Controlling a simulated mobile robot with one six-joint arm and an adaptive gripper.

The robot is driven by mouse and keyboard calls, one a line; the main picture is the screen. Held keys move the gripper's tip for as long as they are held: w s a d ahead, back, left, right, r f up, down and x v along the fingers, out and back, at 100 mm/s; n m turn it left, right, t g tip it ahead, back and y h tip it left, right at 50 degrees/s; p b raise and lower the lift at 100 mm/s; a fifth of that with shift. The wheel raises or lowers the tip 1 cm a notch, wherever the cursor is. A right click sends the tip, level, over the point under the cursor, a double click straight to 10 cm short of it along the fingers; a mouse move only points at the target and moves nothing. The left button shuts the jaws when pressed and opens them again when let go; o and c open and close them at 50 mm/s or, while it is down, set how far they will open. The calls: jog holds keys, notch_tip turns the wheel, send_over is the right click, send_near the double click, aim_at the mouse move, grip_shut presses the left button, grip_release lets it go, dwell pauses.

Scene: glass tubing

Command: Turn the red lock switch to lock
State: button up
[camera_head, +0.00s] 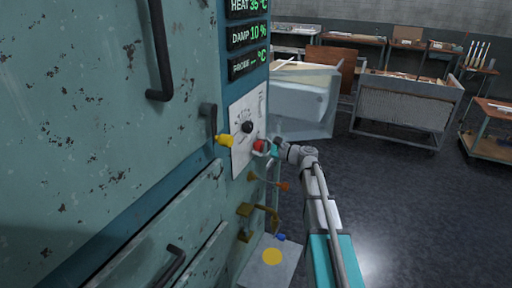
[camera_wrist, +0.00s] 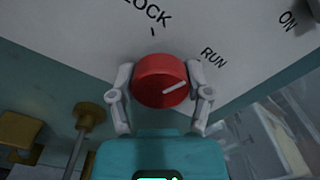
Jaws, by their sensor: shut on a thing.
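The red lock switch (camera_wrist: 160,82) is a round knob on a pale panel (camera_wrist: 225,30), with a white pointer line. The line points right and slightly up, toward the RUN mark. The LOCK label is above the knob, with a small tick under it. My gripper (camera_wrist: 160,75) is shut on the red switch, one finger on each side. In the head view the red switch (camera_head: 259,145) shows at the panel's lower right, with my gripper (camera_head: 268,149) reaching it from the right. The fingertips partly hide the knob's sides.
A black knob (camera_head: 247,127) and a yellow handle (camera_head: 224,141) are near the switch. A brass valve fitting (camera_head: 262,211) and an orange-tipped lever (camera_head: 281,187) are below. Digital readouts (camera_head: 248,35) are above. Open floor (camera_head: 420,210) lies to the right, with carts and benches behind.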

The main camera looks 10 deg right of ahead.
jog(key=n, duration=0.6)
jog(key=shift+s+d+f, duration=0.15)
jog(key=shift+d, duration=0.05)
jog(key=n, duration=0.6)
jog(key=shift+n, duration=0.3)
jog(key=o, duration=1.1)
jog(key=shift+d, duration=0.15)
jog(key=shift+c, duration=0.2)
jog(key=shift+o, duration=0.5)
jog(key=v, duration=1.1)
jog(key=shift+s+d, duration=0.25)
jog(key=shift+d, duration=0.05)
